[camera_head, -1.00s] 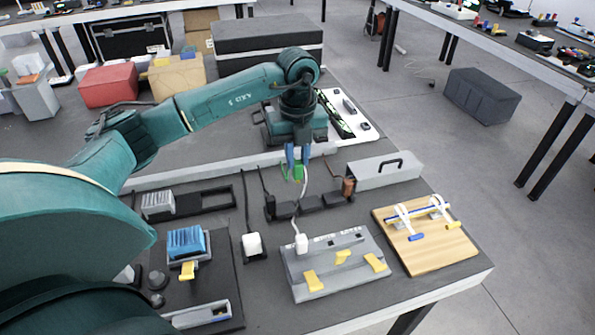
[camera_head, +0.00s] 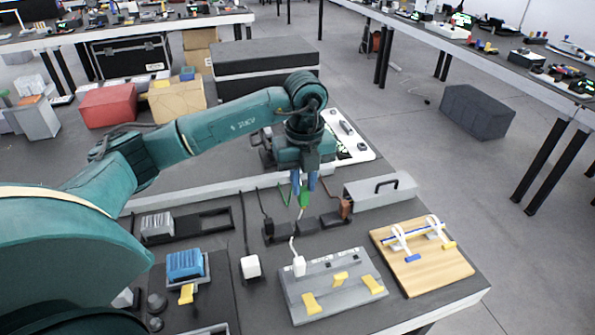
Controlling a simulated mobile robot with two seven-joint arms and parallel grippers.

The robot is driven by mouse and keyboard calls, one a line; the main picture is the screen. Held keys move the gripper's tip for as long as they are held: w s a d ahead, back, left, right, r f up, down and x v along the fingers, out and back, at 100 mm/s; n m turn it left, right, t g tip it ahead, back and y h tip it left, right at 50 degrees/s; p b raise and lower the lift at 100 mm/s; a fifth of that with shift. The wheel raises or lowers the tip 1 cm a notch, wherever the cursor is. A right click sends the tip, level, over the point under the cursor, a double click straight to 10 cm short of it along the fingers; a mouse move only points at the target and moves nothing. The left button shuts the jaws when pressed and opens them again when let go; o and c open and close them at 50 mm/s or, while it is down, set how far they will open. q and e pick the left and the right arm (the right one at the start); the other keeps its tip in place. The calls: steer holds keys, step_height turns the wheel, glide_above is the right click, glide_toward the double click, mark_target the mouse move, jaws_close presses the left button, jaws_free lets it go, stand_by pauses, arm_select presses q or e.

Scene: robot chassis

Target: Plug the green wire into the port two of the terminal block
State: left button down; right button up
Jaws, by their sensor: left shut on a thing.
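My left gripper (camera_head: 304,186) points down near the table's middle, its blue fingertips shut on the green wire's plug (camera_head: 304,199). Thin green cable (camera_head: 285,197) shows left of the fingers. Just below the plug is a row of dark blocks (camera_head: 308,226), which looks like the terminal block. The plug overlaps the back of this row in the picture; I cannot tell whether it touches. A brown plug (camera_head: 346,208) stands at the row's right end. The port numbers are too small to read. My right gripper is not in view.
A grey panel with yellow switches (camera_head: 335,290) and a white plug (camera_head: 299,265) lies in front. A wooden board (camera_head: 440,270) with a blue-handled switch is at right. A grey box with a black handle (camera_head: 375,192) stands behind it. A blue-topped device (camera_head: 186,265) is at left.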

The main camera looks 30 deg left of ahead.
arm_select(q)
steer(key=s+d+f, duration=0.2)
steer(key=s+d, duration=0.3)
steer(key=d, duration=0.4)
steer(key=shift+d, duration=0.3)
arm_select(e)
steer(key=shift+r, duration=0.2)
arm_select(q)
steer(key=shift+r, duration=0.1)
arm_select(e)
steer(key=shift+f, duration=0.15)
arm_select(q)
step_height(320, 180, down, 5)
steer(key=b, duration=0.3)
steer(key=shift+r, duration=0.1)
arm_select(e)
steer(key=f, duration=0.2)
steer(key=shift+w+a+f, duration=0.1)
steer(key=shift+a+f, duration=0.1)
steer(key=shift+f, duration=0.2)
arm_select(q)
steer(key=shift+b, duration=0.3)
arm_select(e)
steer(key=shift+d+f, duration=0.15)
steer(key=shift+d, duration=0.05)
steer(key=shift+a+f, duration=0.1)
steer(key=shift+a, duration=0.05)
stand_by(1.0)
